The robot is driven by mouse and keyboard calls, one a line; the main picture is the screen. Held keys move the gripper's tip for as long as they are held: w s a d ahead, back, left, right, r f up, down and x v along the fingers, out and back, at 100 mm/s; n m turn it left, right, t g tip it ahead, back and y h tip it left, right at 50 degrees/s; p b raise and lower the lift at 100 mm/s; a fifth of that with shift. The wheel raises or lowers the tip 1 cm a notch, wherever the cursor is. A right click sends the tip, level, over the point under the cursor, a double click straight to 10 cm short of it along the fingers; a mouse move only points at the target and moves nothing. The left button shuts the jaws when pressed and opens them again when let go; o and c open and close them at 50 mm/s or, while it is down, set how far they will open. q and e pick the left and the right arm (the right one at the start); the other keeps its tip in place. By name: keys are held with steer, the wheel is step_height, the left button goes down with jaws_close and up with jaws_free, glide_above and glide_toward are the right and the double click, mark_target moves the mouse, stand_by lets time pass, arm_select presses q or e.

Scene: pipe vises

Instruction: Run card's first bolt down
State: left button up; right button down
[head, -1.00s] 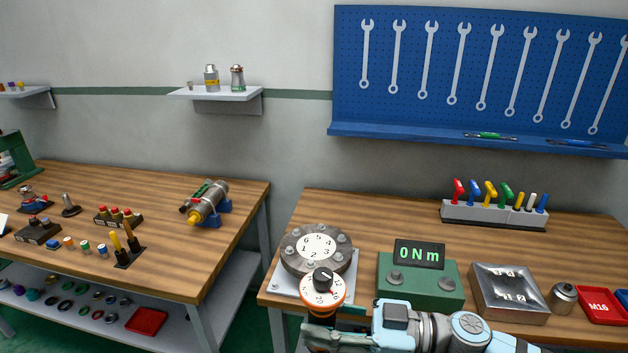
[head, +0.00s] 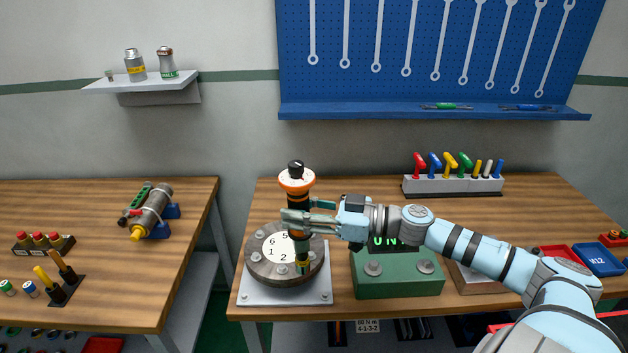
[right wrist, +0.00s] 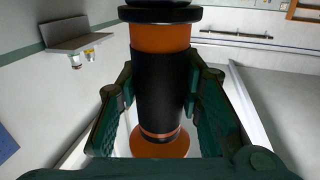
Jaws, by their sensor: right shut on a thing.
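My right gripper (head: 308,215) is shut on an upright orange-and-black torque driver (head: 297,192) with a dial on top. The right wrist view shows its black grip (right wrist: 162,90) between the two green fingers. The flange has a white numbered face (head: 276,251); 5, 6, 1 and 2 show, and the driver and gripper hide the right side. A small card (head: 368,326) hangs below the table edge, its print hard to read. My left gripper is out of view.
A green torque tester (head: 400,284) stands right of the flange, its display partly behind my right arm. A rack of coloured-handled tools (head: 452,184) is at the back. Red and blue bins (head: 598,259) stand far right. A gap separates the left bench (head: 110,290).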

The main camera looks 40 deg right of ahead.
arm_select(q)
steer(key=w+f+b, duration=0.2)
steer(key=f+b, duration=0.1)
arm_select(e)
steer(key=w+d+m+t+h, duration=0.1)
steer(key=w+d, duration=0.3)
steer(key=d, duration=0.1)
steer(key=shift+d+f+h, duration=0.3)
steer(key=shift+d+f, duration=0.1)
steer(key=shift+f, duration=0.05)
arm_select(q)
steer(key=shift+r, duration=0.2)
arm_select(e)
steer(key=shift+r, duration=0.1)
arm_select(q)
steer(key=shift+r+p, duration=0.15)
steer(key=shift+p, duration=0.15)
